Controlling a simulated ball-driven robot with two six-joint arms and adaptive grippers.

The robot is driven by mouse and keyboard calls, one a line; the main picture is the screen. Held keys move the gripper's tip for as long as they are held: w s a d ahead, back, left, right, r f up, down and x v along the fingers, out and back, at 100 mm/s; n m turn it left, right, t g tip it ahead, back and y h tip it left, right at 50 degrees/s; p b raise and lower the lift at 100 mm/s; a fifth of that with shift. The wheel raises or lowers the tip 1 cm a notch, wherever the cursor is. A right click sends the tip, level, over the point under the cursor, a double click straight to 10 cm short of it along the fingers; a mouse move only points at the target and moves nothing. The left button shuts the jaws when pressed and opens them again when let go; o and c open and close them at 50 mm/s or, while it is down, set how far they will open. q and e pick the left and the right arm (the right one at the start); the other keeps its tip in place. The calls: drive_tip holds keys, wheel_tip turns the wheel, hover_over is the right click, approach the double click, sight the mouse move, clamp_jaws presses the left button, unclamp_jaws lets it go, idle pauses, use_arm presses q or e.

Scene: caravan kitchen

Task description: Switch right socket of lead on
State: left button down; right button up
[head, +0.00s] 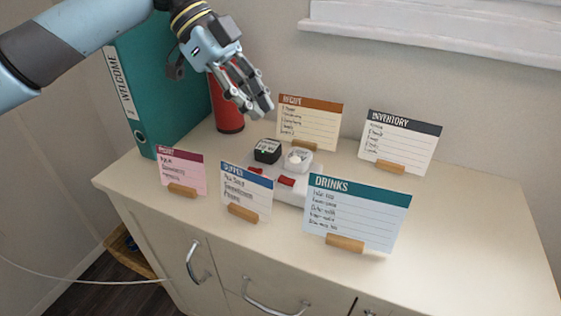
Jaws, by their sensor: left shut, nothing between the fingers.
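The white socket lead (317,168) lies on the cabinet top, partly hidden behind the standing cards. A black plug (267,151) sits in its left socket and a white plug (298,159) in its right socket. Two red switches show at its front edge: the left one (256,171) is mostly hidden by a card, and the right one (286,181) is in plain view. I cannot tell the switches' positions. My left gripper (260,112) is shut and empty, above and behind the lead, apart from it. My right gripper is not in view.
Cards on wooden holders surround the lead: pink (181,168), supper (246,190), drinks (356,213), recipe (309,121) and inventory (399,141). A teal binder (165,85) and a red object (228,115) stand at back left. The cabinet top's right side is clear.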

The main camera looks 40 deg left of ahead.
use_arm(q)
hover_over(291, 183)
drive_tip(key=a, duration=0.2)
drive_tip(key=f, duration=0.6)
drive_tip(key=shift+s+b, duration=0.2)
drive_tip(key=shift+b, duration=0.1)
wheel_tip(291, 183, down, 4)
drive_tip(key=shift+r, duration=0.25)
drive_tip(key=shift+f, duration=0.5)
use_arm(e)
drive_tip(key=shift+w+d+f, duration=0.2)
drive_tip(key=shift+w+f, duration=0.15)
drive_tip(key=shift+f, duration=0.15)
use_arm(q)
drive_tip(key=shift+a+f, duration=0.2)
drive_tip(key=shift+f, duration=0.1)
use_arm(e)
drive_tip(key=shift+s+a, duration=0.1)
use_arm(q)
drive_tip(key=shift+d, duration=0.2)
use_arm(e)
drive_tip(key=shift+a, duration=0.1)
